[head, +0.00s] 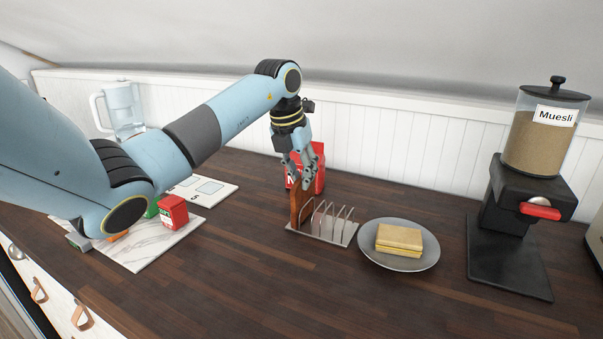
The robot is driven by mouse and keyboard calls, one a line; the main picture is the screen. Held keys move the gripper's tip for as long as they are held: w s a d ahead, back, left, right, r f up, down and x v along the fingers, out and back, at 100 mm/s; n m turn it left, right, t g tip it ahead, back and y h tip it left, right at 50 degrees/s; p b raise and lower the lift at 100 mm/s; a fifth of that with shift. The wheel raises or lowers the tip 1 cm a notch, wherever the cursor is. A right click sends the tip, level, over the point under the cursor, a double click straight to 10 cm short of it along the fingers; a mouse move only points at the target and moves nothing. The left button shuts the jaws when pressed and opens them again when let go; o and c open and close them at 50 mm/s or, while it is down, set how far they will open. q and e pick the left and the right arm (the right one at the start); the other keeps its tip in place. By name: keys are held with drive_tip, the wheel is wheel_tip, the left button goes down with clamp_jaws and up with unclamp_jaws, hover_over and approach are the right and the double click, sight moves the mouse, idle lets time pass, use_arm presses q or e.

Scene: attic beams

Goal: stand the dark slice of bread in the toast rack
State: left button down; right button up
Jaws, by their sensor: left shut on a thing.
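The dark slice of bread (296,206) is upright, seen nearly edge-on, at the left end of the toast rack (340,238). My left gripper (307,184) comes down from above and is shut on the top of the slice. The slice's lower edge is down at the rack's wires; I cannot tell whether it rests on the base. The rack is metal, with several upright wire loops, and its slots to the right of the slice look empty. My right gripper is not in view.
A grey plate (372,257) with pale bread (399,239) stands just right of the rack. A red packet (320,160) stands close behind the gripper. A muesli dispenser (541,143) is at right. A marble board (143,252) with a red tin (173,211) lies at left. The front counter is clear.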

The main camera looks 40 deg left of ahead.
use_arm(q)
drive_tip(key=c, duration=1.2)
unclamp_jaws()
drive_tip(key=shift+c, duration=0.2)
drive_tip(key=shift+r, duration=0.2)
drive_tip(key=v, duration=1.1)
drive_tip(key=shift+s+r, duration=0.2)
drive_tip(key=shift+r, duration=0.1)
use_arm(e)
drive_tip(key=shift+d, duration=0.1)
